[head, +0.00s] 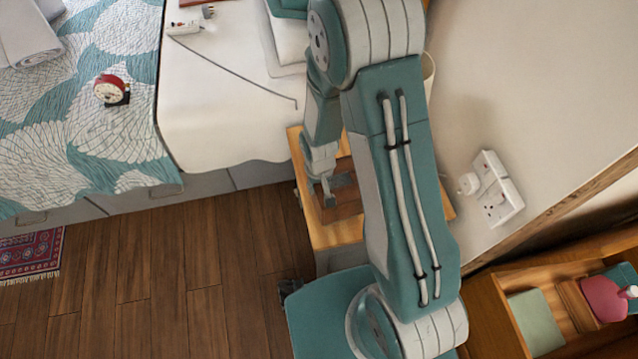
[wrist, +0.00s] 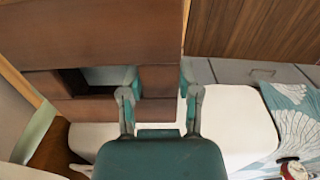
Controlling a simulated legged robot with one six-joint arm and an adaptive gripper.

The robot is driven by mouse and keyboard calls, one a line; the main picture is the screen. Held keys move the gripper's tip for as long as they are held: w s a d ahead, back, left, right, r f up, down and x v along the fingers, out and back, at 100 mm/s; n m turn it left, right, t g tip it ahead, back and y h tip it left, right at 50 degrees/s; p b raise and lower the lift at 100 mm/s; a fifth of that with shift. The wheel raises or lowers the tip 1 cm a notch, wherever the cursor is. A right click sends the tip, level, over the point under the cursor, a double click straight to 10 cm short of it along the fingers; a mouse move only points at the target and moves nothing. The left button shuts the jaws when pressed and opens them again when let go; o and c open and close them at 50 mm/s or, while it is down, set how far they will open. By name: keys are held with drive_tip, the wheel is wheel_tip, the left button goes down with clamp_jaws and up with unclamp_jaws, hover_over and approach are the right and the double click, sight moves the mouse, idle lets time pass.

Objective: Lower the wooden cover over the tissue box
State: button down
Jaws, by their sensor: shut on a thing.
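The wooden cover (wrist: 158,80) is dark brown and lies close in front of my gripper (wrist: 160,92) in the wrist view. It has a dark rectangular opening, and the left finger reaches to that opening while the right finger lies at the cover's right edge. My gripper is shut on the brown part between them. In the head view my gripper (head: 328,192) is over the wooden bedside cabinet (head: 325,232), and the cover (head: 347,208) shows beside it, partly hidden by my arm. I cannot make out the tissue box; a pale grey-teal patch shows in the opening.
A bed with white and teal bedding (head: 215,130) stands left of the cabinet, with a red clock (head: 111,90) on it. A wall socket (head: 497,190) is on the right. A shelf (head: 515,325) with small items is at lower right.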

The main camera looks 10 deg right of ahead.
drive_tip(key=shift+f, duration=0.8)
drive_tip(key=shift+c, duration=1.1)
unclamp_jaws()
wheel_tip(320, 180, up, 12)
drive_tip(key=shift+a+f, duration=0.1)
idle(0.3)
